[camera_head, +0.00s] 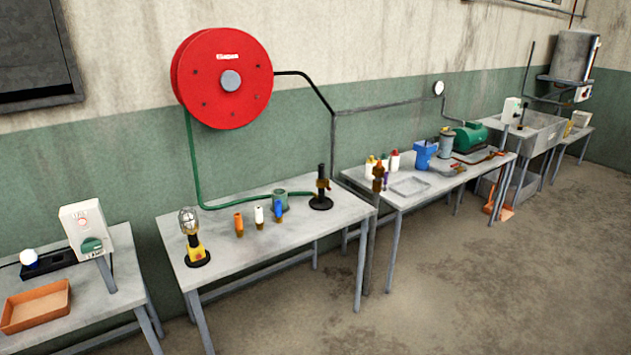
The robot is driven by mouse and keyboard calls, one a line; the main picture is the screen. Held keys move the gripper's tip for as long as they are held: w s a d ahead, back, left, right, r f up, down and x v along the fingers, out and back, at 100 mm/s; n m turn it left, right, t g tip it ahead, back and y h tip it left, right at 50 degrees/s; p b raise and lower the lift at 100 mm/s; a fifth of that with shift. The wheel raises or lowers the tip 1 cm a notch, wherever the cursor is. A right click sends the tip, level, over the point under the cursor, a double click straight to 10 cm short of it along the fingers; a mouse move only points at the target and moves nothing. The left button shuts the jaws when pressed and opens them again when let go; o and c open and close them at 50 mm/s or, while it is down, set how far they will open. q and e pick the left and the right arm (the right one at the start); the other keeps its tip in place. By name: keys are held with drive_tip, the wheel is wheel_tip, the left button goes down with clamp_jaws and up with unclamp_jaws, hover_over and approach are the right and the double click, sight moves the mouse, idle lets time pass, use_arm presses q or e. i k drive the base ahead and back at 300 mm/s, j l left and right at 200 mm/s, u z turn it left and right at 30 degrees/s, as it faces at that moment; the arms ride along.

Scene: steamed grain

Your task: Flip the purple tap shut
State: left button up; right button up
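A small purple piece (386,181), which looks like the purple tap's handle, shows at the near left corner of the middle table. It is beside a brown, brass-like fitting (377,178) on top of a dark upright post (367,240). The purple piece is too small for me to tell whether the tap is open or shut. Neither of my grippers is in view.
The left-centre table (300,245) holds a lamp (190,235), several coloured nozzles and a black stand (321,190). The middle table also holds bottles, a grey tray (410,186) and a blue jug (424,155). A red hose reel (200,90) hangs above. The floor (480,290) in front is clear.

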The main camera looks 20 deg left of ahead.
sight(384, 188)
drive_tip(key=u, duration=0.15)
drive_tip(key=i+j, duration=0.15)
drive_tip(key=i, duration=0.35)
drive_tip(key=i+j+z, duration=0.1)
drive_tip(key=i, duration=0.4)
drive_tip(key=i+j, duration=0.2)
drive_tip(key=i, duration=0.35)
drive_tip(key=i+j, duration=0.15)
drive_tip(key=i, duration=0.35)
drive_tip(key=i+j+z, duration=0.1)
drive_tip(key=i, duration=0.4)
drive_tip(key=i+j, duration=0.1)
drive_tip(key=i, duration=0.35)
